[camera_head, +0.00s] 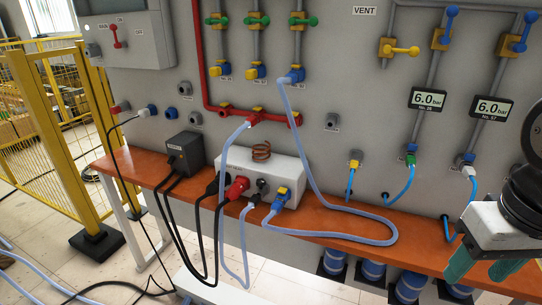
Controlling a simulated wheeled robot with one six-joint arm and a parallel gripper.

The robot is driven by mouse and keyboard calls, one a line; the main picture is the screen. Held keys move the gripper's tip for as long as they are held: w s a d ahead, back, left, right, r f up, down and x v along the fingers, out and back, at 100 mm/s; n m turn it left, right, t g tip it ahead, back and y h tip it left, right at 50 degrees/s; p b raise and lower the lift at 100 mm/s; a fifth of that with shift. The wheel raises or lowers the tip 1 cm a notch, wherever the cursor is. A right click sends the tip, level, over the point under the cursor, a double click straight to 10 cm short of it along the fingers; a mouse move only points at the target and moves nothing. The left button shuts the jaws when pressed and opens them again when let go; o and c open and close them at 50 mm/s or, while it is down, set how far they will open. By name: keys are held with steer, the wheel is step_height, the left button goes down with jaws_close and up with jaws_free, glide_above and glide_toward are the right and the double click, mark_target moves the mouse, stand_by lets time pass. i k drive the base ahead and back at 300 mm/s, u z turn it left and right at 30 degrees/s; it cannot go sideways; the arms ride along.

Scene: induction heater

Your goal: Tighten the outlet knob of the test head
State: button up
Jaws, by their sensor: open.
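The test head, a white box (287,167) with a copper coil (261,150) on top, stands on the orange bench. Its front carries a red fitting (237,187), a small dark fitting (262,186) and a blue-and-yellow fitting (282,196) with a pale blue hose. I cannot tell which part is the outlet knob, nor how tight it is; the labels are too small to read. My gripper (483,270) is at the lower right, open, with teal fingers apart and nothing seen between them. It is well to the right of the test head, touching none of its fittings.
A dark box (185,152) with black cables stands left of the test head. A pale blue hose (345,238) loops across the bench (415,250). Valves, hoses and two 6.0 bar displays (428,99) line the wall. Blue cylinders (372,270) stand under the bench. A yellow fence (60,110) is left.

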mark_target(261, 182)
steer(key=z, duration=0.05)
steer(key=k, duration=0.45)
steer(key=u, duration=0.7)
steer(key=i, duration=1.05)
steer(key=z, duration=0.65)
